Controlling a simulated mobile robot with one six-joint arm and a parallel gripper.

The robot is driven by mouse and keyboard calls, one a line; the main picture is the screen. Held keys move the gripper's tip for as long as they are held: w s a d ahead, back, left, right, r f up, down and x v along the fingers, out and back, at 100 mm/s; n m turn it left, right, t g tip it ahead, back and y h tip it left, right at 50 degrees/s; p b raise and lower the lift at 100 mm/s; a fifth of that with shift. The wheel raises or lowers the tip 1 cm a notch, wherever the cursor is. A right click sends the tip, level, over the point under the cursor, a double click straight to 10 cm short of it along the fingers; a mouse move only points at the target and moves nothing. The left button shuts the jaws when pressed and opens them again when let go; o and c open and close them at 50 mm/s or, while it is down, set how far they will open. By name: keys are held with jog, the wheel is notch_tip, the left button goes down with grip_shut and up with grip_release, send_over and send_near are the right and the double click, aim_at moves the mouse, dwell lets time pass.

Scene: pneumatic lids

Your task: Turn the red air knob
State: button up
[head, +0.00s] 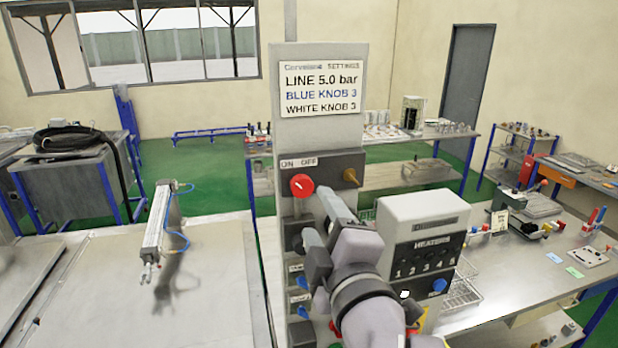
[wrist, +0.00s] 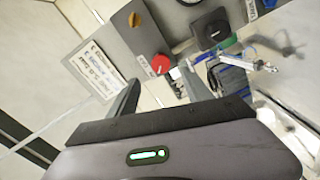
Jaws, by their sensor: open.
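The red air knob (head: 301,185) is round with a pale mark and sits on the dark ON/OFF panel of a grey column. My gripper (head: 316,214) is open just below and right of it in the head view. In the wrist view, the red knob (wrist: 160,64) shows ahead, between the two spread fingers of my gripper (wrist: 159,77). I see no clear contact with the knob. My gripper is empty.
A yellow knob (head: 350,176) sits right of the red one on the same panel. Below are blue knobs (head: 303,283). A grey heater box (head: 423,235) stands close to my arm's right. A settings sign (head: 320,88) is above. An air cylinder (head: 158,220) is at left.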

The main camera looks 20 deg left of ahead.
aim_at(303, 189)
jog(key=x, duration=0.3)
jog(key=p+x, duration=0.1)
jog(key=x, duration=0.1)
jog(key=shift+s+a, duration=0.25)
jog(key=shift+a, duration=0.15)
jog(key=x, duration=0.4)
jog(key=shift+w+d+p, duration=0.35)
jog(key=shift+p, duration=0.05)
jog(key=shift+a, duration=0.3)
jog(key=shift+w+d, duration=0.1)
jog(key=shift+d, duration=0.05)
jog(key=shift+c, duration=0.2)
jog(key=c, duration=0.3)
grip_shut()
jog(key=shift+f, duration=0.1)
